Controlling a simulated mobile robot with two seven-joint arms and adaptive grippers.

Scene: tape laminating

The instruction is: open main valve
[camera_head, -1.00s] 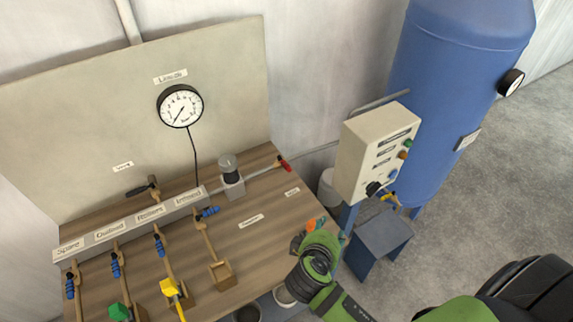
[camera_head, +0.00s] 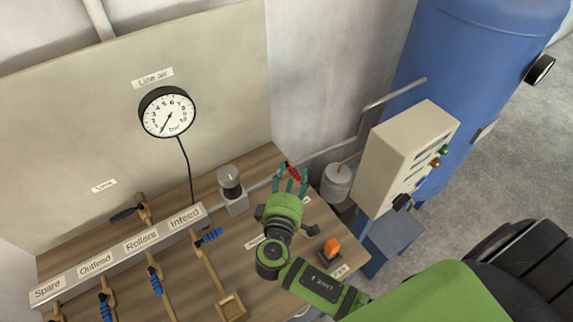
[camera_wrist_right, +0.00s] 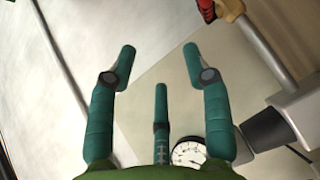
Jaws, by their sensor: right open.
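The valve with the red handle (camera_head: 293,172) sits on the pipe at the back right of the wooden bench (camera_head: 268,277). I take it for the main valve; its label is not readable. My right gripper (camera_head: 289,182) is at this handle, its fingers overlapping it in the head view, and contact cannot be told. In the right wrist view the gripper (camera_wrist_right: 158,75) has its fingers spread with nothing between them. There the red handle (camera_wrist_right: 206,9) on its brass body is at the upper right, outside the fingers. My left gripper is not in view.
A regulator (camera_head: 232,192) stands left of the gripper, under the line air gauge (camera_head: 167,113). Blue-handled valves (camera_head: 211,235) branch off the manifold. An orange knob (camera_head: 331,247) is right of my arm. A control box (camera_head: 405,160) and blue tank (camera_head: 445,80) stand further right.

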